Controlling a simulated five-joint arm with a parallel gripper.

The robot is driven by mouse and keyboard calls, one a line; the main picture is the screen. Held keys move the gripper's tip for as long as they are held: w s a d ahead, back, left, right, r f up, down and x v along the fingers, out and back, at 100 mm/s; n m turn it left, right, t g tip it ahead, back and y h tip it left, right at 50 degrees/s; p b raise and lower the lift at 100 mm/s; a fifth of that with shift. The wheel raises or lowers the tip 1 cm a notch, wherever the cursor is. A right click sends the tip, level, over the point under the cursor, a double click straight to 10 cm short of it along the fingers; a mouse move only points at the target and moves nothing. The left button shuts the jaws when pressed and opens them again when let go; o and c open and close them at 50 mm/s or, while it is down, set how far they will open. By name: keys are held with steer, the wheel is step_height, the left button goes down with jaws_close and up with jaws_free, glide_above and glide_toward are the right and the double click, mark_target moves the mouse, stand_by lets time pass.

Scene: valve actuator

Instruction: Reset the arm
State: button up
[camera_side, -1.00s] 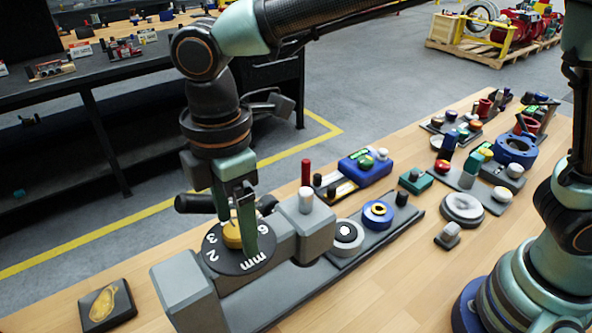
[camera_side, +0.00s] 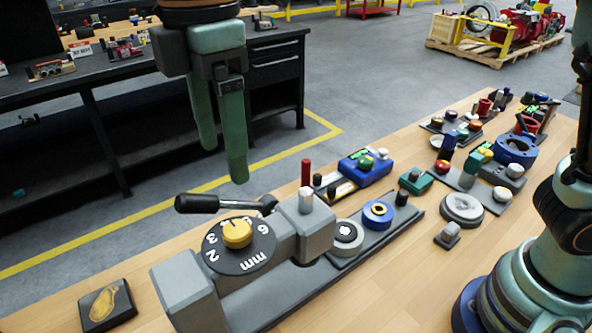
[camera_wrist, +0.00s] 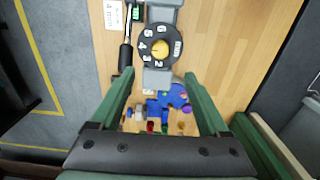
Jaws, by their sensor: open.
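My gripper (camera_side: 222,165) is open and empty, with its two green fingers hanging apart, high above the bench in the side view. Its fingers (camera_wrist: 168,100) also show spread in the wrist view. Below it, the valve actuator has a black numbered dial (camera_side: 240,262) with a yellow knob (camera_side: 237,232) at its centre. The dial also shows in the wrist view (camera_wrist: 176,38), with the knob (camera_wrist: 160,50) clear of the fingers. A black-handled lever (camera_side: 205,203) lies behind the dial. Nothing touches the knob.
Grey blocks (camera_side: 185,290) flank the dial on the wooden bench (camera_side: 400,290). A blue ring (camera_side: 378,214), a blue box (camera_side: 365,168) and several small fittings stand to the right. A black tile (camera_side: 107,305) lies at the front left. Air around my gripper is free.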

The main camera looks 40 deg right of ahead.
steer(key=w+d+m+t, duration=0.1)
steer(key=w+d+m, duration=0.3)
steer(key=d, duration=0.6)
steer(key=s+d+f+m+t, duration=0.2)
steer(key=s+d+f+m, duration=0.1)
steer(key=d+m, duration=0.4)
steer(key=s+d+f+m+t, duration=0.2)
steer(key=d+m, duration=0.5)
steer(key=d, duration=0.7)
step_height(320, 180, down, 2)
steer(key=shift+s+d+f+t, duration=0.2)
steer(key=shift+s+d+t, duration=0.1)
steer(key=shift+s, duration=0.2)
